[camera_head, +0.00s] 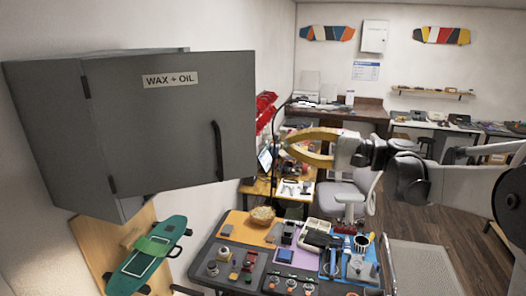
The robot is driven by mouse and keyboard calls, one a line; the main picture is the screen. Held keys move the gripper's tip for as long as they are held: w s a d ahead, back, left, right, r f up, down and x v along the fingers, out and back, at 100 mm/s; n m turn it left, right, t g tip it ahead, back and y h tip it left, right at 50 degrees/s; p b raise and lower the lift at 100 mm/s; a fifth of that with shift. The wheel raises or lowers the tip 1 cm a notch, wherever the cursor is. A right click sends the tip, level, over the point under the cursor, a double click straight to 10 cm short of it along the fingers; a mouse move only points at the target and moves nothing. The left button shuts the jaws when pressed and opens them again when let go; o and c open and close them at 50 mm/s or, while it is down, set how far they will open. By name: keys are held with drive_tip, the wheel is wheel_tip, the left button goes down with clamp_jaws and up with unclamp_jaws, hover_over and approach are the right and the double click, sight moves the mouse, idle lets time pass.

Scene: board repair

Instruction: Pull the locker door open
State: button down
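The grey locker (45,125) hangs at the left wall. Its flat door (150,125) carries a "WAX + OIL" label and has two dark hinges on its left edge. A black upright bar handle (217,150) sits near the door's right edge. I cannot see inside the locker, and cannot tell whether the door is slightly ajar. My gripper (286,146), with yellow fingers, points left at about the handle's height. It is to the right of the door, apart from the handle and empty. Its fingertips lie close together; whether they touch is unclear.
A workbench (211,252) with tools, parts and coloured mats stands below. A green skateboard (148,256) is under the locker at lower left. A grey chair (340,200) and more benches are behind my arm. The space between door and gripper looks free.

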drive_tip(key=s+p+x, duration=0.1)
drive_tip(key=p+x, duration=0.2)
drive_tip(key=x, duration=0.7)
drive_tip(key=s, duration=0.3)
drive_tip(key=shift+s+d+p, duration=0.1)
drive_tip(key=shift+d+p, duration=0.25)
drive_tip(key=shift+p, duration=0.05)
drive_tip(key=shift+s+d, duration=0.15)
